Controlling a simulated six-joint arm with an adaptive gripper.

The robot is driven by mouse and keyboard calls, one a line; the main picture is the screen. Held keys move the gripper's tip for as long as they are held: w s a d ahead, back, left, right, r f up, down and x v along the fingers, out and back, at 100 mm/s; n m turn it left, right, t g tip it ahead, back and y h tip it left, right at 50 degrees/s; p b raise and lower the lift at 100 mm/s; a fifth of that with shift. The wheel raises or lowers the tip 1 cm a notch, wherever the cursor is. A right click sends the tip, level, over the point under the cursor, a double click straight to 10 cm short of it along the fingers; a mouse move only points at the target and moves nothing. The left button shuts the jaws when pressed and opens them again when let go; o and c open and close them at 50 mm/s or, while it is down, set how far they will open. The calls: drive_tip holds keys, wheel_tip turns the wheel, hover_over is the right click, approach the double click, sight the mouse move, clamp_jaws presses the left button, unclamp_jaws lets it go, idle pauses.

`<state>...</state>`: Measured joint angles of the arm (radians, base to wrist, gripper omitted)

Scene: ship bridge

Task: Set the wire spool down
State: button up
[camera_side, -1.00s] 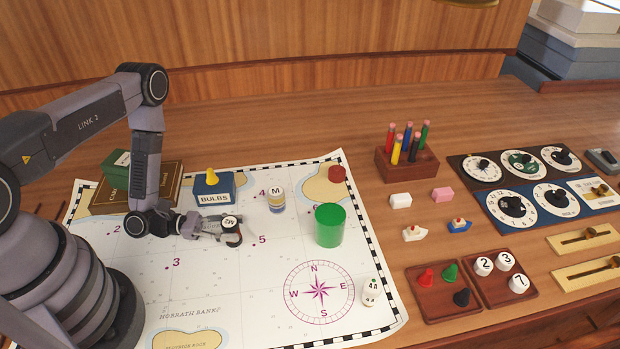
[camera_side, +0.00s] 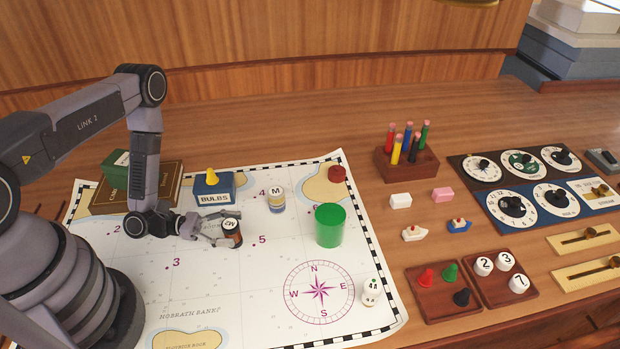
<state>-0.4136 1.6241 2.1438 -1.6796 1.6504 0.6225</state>
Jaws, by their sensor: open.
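The wire spool (camera_side: 233,239), a small dark reddish-brown cylinder with a white lettered top, is on the chart (camera_side: 200,280) left of the number 5. It looks tilted slightly, and I cannot tell if its base is fully flat on the chart. My gripper (camera_side: 222,230) is low over the chart from the left. Its jaws are open, with the fingers at the spool's left and upper side. I cannot tell whether a finger still touches it.
A blue bulbs box (camera_side: 214,190) stands behind the gripper. A cylinder with a white top marked M (camera_side: 276,201) and a green cup (camera_side: 330,226) stand to the right. A small white lettered piece (camera_side: 370,292) is near the chart's right edge. The chart's lower middle is clear.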

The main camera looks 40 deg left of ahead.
drive_tip(key=v, duration=1.1)
drive_tip(key=shift+s+a+f, duration=0.1)
drive_tip(key=shift+s+a, duration=0.05)
drive_tip(key=shift+a, duration=0.2)
wheel_tip(320, 180, up, 22)
drive_tip(key=d+m+g+y, duration=0.1)
drive_tip(key=m+g+y, duration=0.5)
drive_tip(key=m+g, duration=0.8)
drive_tip(key=s+r+m+t+y, duration=0.4)
drive_tip(key=r+m+t, duration=0.1)
drive_tip(key=r, duration=0.3)
drive_tip(key=s+d+r+m+t+y, duration=0.1)
drive_tip(key=s+r+m+t+y, duration=0.3)
drive_tip(key=r, duration=0.4)
drive_tip(key=shift+s+r+m+t+y, duration=0.4)
drive_tip(key=shift+m+t+y, duration=0.2)
drive_tip(key=shift+t+y, duration=0.1)
